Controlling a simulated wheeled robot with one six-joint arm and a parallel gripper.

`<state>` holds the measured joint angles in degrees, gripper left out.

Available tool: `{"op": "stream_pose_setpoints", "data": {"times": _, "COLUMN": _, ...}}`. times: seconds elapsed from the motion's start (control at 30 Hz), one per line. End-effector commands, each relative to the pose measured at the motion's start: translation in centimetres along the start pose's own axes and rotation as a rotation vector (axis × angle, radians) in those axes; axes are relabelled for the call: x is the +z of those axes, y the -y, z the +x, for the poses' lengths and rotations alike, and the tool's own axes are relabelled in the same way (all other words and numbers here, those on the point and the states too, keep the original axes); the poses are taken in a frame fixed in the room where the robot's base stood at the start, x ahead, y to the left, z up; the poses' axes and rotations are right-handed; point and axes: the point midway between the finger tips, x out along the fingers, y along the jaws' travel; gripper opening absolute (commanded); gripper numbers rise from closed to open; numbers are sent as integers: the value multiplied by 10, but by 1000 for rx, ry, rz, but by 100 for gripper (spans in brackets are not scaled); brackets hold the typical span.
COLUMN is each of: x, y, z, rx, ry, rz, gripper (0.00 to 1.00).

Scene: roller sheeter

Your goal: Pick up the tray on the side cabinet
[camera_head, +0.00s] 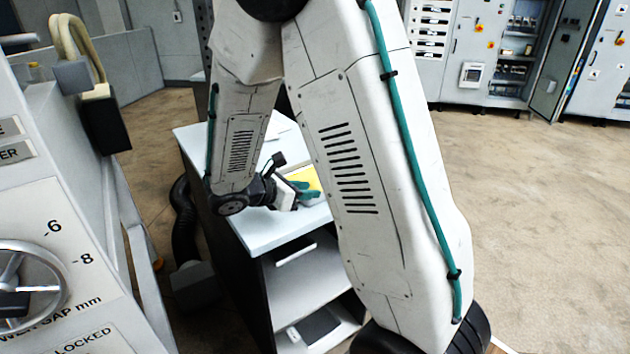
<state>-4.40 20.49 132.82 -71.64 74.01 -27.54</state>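The side cabinet (262,234) has a pale top and a dark side, with open shelves at its front. My gripper (309,191) is low over the cabinet top, near its right side, with teal fingers. A yellow item (303,176) shows just behind the fingers, partly covered by my arm and gripper. I cannot tell whether it is the tray or something on it. No tray outline shows clearly. Whether the fingers touch or hold anything is too small to tell.
At the left stands a grey machine (75,215) with a handwheel (28,285) and gap markings. A black hose (184,222) runs between it and the cabinet. Open electrical cabinets (520,50) line the back right. The brown floor at the right is clear.

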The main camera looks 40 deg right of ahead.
Motion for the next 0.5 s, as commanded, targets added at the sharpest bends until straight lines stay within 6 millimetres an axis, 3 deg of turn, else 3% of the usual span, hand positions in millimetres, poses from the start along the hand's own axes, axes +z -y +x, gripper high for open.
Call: {"op": "stream_pose_setpoints", "data": {"times": 0.5, "x": -4, "y": -2, "z": 67, "rx": -3, "ry": -1, "rz": 1, "gripper": 31}}
